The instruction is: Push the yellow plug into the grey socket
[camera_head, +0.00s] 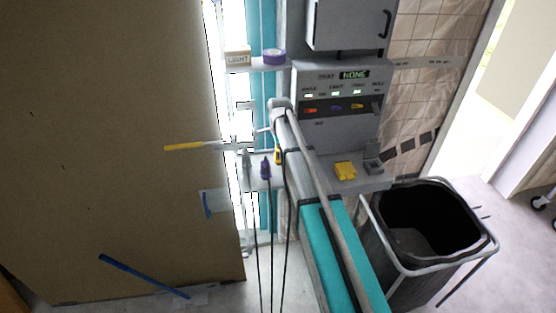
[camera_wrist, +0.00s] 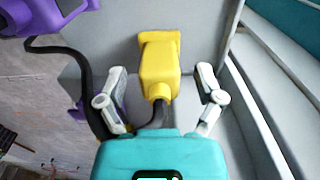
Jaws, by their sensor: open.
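The yellow plug (camera_wrist: 160,68) is in the middle of the wrist view, against a grey surface, with a dark cable running from its near end. My gripper (camera_wrist: 160,76) is open, with one finger on each side of the plug and visible gaps between. In the head view, the yellow plug (camera_head: 277,155) is small and partly behind my arm, among hanging cables. A grey socket-like block (camera_head: 373,166) with a dark top is at the right end of the panel's shelf, away from the plug. The wrist view does not show it.
A purple plug (camera_head: 265,168) hangs left of the yellow one, also at upper left in the wrist view (camera_wrist: 35,15). A yellow block (camera_head: 345,170) sits on the shelf beside the grey block. A black bin (camera_head: 430,220) stands below right. A large brown board (camera_head: 110,130) fills the left.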

